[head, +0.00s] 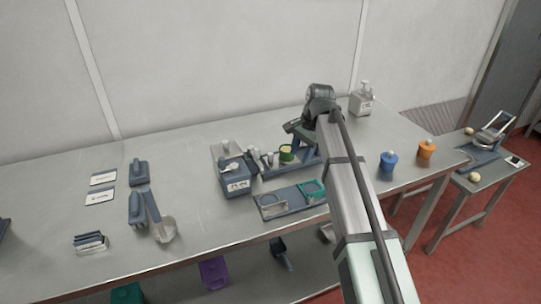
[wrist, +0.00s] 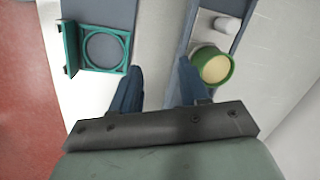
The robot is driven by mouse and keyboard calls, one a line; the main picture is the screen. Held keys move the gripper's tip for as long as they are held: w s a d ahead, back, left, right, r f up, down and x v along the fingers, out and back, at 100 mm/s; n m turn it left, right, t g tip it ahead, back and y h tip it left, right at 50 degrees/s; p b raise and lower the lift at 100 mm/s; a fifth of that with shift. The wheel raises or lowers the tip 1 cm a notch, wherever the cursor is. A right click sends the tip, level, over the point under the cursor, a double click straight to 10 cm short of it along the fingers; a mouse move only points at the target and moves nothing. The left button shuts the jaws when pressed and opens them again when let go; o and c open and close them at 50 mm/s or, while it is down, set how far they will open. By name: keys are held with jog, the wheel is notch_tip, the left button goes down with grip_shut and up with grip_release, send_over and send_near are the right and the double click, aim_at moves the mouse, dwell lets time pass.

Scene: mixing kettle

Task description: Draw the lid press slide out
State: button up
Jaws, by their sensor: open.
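A teal frame with a round ring (wrist: 103,47) sits on a blue-grey base plate (wrist: 122,12) at the upper left of the wrist view. It also shows in the head view (head: 312,192), at the right end of a flat tray. I cannot tell for sure whether it is the lid press slide. A green cup with cream contents (wrist: 212,66) stands on a blue-grey stand at the right of the wrist view. My gripper (wrist: 158,85) is open and empty, its two fingers over bare tabletop between the two. In the head view my arm partly hides the stand.
A labelled blue-grey box (head: 237,180) stands left of the tray. Blue (head: 387,163) and orange (head: 426,149) canisters stand to the right, a white pump bottle (head: 362,99) behind. A scoop and cards lie at left. The tabletop (head: 200,228) in front is mostly clear.

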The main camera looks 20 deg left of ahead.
aim_at(270, 154)
jog(key=a+m, duration=0.1)
jog(key=a, duration=0.3)
jog(key=w+a+r+m+h, duration=0.1)
jog(key=a+m, duration=0.1)
jog(key=a, duration=0.1)
jog(key=w+a+r+m+h, duration=0.1)
jog(key=a, duration=0.3)
jog(key=shift+w+a+r, duration=0.15)
jog(key=shift+w+a, duration=0.05)
jog(key=shift+a, duration=0.15)
jog(key=shift+f, duration=4.1)
jog(key=shift+f, duration=0.1)
jog(key=shift+c, duration=0.2)
jog(key=c, duration=0.7)
jog(key=shift+o, duration=0.2)
jog(key=shift+s+a, duration=1)
jog(key=shift+s, duration=0.05)
jog(key=o, duration=0.8)
jog(key=shift+c, duration=0.2)
